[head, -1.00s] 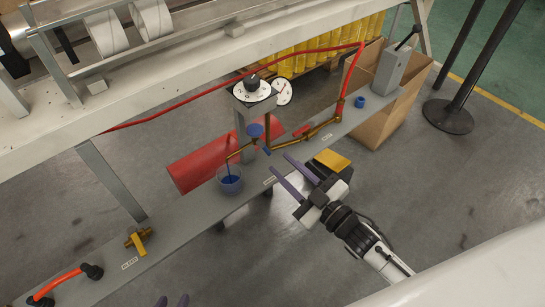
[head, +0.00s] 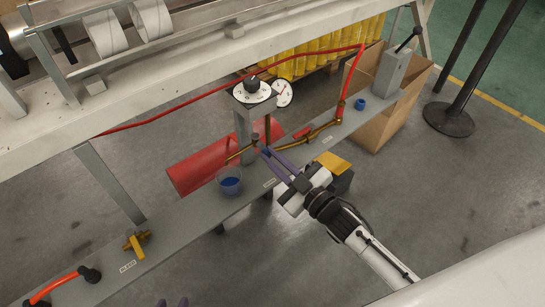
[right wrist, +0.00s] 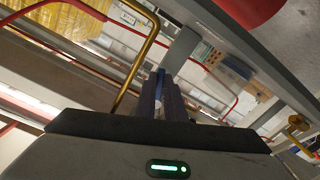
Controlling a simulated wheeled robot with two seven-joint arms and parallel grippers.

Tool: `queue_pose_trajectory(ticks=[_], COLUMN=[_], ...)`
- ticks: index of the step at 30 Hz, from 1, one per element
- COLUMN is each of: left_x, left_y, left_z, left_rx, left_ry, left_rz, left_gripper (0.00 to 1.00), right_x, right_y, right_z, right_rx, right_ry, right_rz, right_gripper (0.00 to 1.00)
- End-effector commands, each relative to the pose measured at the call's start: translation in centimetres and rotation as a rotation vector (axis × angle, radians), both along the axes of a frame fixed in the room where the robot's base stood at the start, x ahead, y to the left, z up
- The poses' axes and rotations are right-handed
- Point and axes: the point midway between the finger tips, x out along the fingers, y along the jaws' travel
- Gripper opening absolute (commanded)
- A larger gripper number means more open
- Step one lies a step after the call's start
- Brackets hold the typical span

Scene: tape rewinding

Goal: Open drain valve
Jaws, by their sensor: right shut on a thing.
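The drain line is a thin brass pipe (head: 240,155) on the grey shelf (head: 190,222), above a clear cup (head: 230,182) with blue in it. My right gripper (head: 266,153) reaches in from the lower right, its two purple fingers closed together beside the brass pipe. In the right wrist view the fingers (right wrist: 160,98) are shut on a small blue valve handle (right wrist: 160,76), mostly hidden between them.
A red cylinder (head: 195,168) lies below the shelf. A yellow-handled brass valve (head: 137,243) sits at the left. A grey lever box (head: 397,68) and a small blue cap (head: 360,104) are at the right.

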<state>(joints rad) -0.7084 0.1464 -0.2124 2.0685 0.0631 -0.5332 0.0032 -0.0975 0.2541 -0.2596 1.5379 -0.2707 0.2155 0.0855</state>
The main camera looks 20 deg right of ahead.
Motion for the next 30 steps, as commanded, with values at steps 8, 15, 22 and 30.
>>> queue_pose_trajectory(ticks=[8, 15, 22, 30], left_x=[-0.37, -0.43, -0.20, -0.13], left_y=[0.14, 0.16, 0.05, 0.02], left_z=[1.10, 0.66, 0.87, 1.06], left_rx=[0.011, 0.012, 0.008, 0.007], left_ry=[0.012, 0.016, 0.011, 0.009], left_rz=[-0.003, -0.002, 0.000, 0.000], left_gripper=[0.31, 0.31, 0.31, 0.31], right_x=[-0.33, -0.35, -0.34, -0.66], right_y=[0.94, 0.96, 0.94, 0.80], right_z=[-0.04, -0.23, -0.25, -0.29], right_rx=[0.216, 0.229, 0.227, 0.226], right_ry=[0.078, 0.081, 0.081, 0.082], right_rz=[0.001, 0.001, 0.001, 0.000], right_gripper=[0.00, 0.00, 0.28, 0.28])
